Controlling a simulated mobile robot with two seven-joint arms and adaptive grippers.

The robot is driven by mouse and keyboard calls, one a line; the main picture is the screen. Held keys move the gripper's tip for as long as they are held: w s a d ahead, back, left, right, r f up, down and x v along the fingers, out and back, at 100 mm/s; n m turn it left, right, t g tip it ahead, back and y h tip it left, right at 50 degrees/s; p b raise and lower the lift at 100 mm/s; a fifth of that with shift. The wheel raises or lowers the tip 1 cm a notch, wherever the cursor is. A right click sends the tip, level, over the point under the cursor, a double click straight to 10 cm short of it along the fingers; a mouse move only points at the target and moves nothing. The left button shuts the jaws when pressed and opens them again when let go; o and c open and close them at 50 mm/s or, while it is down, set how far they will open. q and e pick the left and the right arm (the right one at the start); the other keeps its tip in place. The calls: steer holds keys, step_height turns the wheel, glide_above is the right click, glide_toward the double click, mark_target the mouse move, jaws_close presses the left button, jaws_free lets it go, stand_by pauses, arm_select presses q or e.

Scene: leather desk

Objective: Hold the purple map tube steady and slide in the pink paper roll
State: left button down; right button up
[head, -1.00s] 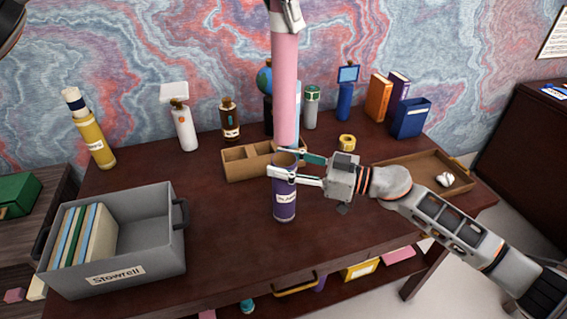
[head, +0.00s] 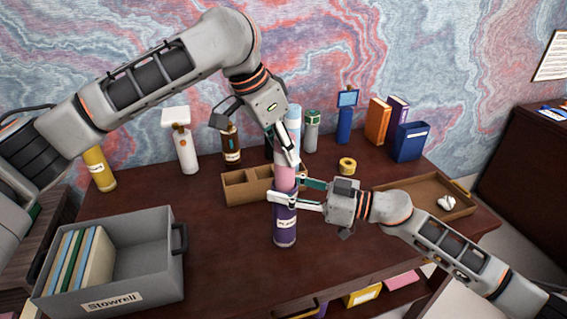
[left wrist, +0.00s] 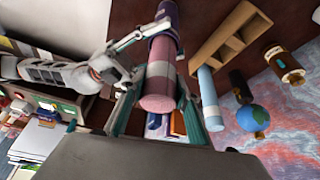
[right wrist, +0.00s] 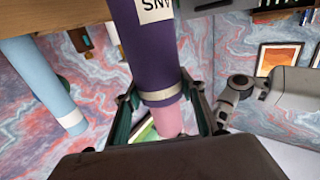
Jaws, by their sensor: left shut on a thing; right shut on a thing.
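The purple map tube (head: 286,230) with a white label is upright in front of the wooden organiser. My right gripper (head: 284,194) is shut on it near its top rim. Whether its base touches the desk is unclear. The pink paper roll (head: 285,178) is in line with the tube, its lower part hidden inside; a short length shows above the rim. My left gripper (head: 288,148) is shut on the roll's top from above. The left wrist view shows the roll's end (left wrist: 158,102) and the tube (left wrist: 166,20). The right wrist view shows the tube (right wrist: 150,60) and roll (right wrist: 168,119).
A wooden organiser (head: 236,190) and a pale blue cylinder (head: 293,117) stand behind the tube. A grey box (head: 140,258) with folders is at left. A wooden tray (head: 425,195) and yellow tape (head: 347,165) are at right. The desk between box and tube is clear.

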arm_select(q)
steer(key=shift+f, duration=1.95)
steer(key=shift+f, duration=0.15)
steer(key=c, duration=1.5)
jaws_free()
glide_toward(284, 164)
steer(key=shift+w+a, duration=0.2)
steer(key=shift+w, duration=0.3)
steer(key=shift+w+a, duration=0.2)
steer(key=shift+w, duration=0.25)
